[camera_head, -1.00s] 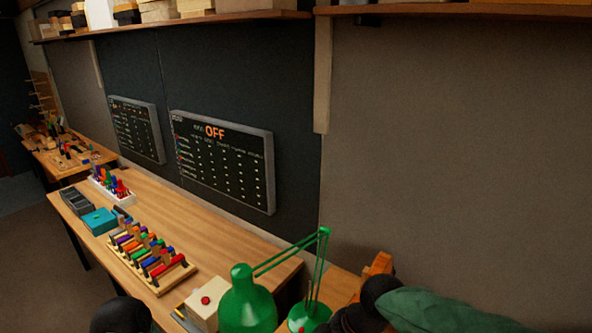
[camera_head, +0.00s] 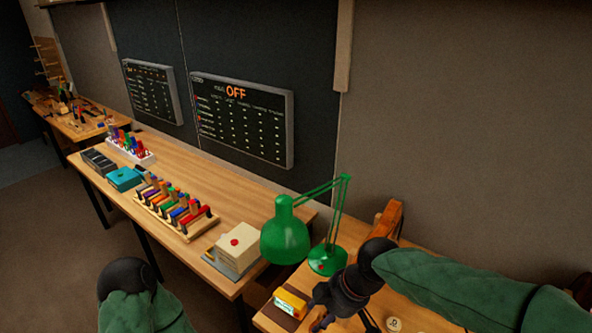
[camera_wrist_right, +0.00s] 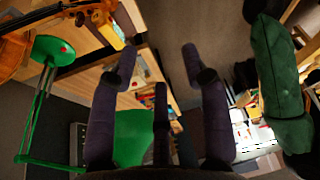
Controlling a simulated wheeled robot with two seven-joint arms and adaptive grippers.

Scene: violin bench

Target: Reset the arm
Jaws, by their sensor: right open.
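My right gripper (camera_head: 322,318) is in the lower middle of the head view, at the end of my green-sleeved right arm, in front of the desk lamp (camera_head: 287,236). In the right wrist view its dark fingers (camera_wrist_right: 160,68) are spread open with nothing between them. The green lamp also shows in the wrist view (camera_wrist_right: 134,138). My left arm shows at the lower left of the head view as a green sleeve with a black joint; its gripper is out of sight.
A stack of cream blocks with a red button (camera_head: 234,243), a rack of coloured tools (camera_head: 176,212) and a teal box (camera_head: 124,179) stand on the long bench. A yellow-labelled box (camera_head: 290,303) lies near my right gripper. A violin (camera_wrist_right: 20,42) shows in the wrist view.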

